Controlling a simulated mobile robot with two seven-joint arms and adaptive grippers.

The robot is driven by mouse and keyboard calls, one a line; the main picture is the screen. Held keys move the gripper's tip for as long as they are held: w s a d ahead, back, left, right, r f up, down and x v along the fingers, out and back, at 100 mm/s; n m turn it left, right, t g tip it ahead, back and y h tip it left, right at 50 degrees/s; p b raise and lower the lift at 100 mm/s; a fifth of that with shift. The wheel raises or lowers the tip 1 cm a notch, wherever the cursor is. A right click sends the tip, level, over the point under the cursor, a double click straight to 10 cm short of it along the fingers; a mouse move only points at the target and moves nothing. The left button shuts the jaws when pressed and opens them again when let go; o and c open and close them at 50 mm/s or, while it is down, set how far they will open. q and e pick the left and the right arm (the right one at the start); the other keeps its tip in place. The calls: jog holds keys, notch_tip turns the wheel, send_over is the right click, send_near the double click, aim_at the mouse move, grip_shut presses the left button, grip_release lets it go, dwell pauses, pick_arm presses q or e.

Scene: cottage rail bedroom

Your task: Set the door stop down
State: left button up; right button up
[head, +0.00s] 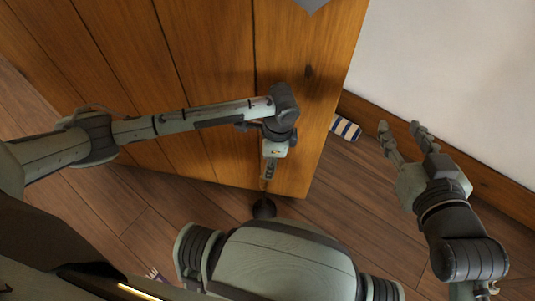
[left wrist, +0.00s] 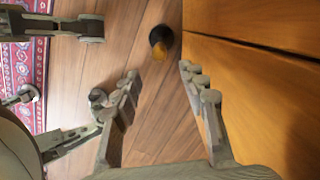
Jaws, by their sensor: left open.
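The door stop (head: 264,208) is a small dark, rounded piece on the wood floor by the bottom edge of the wooden door (head: 215,120). In the left wrist view the door stop (left wrist: 158,36) shows a dark body and an orange-brown part, beyond the fingertips and close to the door face. My left gripper (head: 268,176) points down beside the door above the door stop. In its own wrist view the left gripper (left wrist: 158,71) is open, with nothing between its fingers. My right gripper (head: 401,128) is open and empty, off to the right near the white wall.
A blue-and-white striped item (head: 345,128) lies on the floor between the door edge and the wall skirting (head: 485,182). A red patterned rug (left wrist: 27,68) lies at the left of the left wrist view. Bare floor (head: 345,205) is free right of the door.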

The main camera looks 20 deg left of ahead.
pick_arm(q)
jog(key=s+d+r+n+t+h, duration=0.1)
jog(key=d+h, duration=0.2)
jog(key=d, duration=0.3)
jog(key=s+d+r+t+h, duration=0.1)
jog(key=s+d+r+h, duration=0.1)
jog(key=d, duration=0.4)
notch_tip(320, 180, up, 8)
jog(key=w+d+n+t+h, duration=0.2)
jog(key=n+t+h, duration=0.1)
jog(key=n+t, duration=0.1)
jog(key=a+r+n+t+y, duration=0.3)
jog(key=a+r+n+t, duration=0.3)
jog(key=a+r, duration=0.6)
jog(key=a+t, duration=0.2)
jog(key=a, duration=0.2)
jog(key=shift+w+a+r+n, duration=0.25)
jog(key=shift+a+r+n, duration=0.05)
jog(key=shift+a+r, duration=0.05)
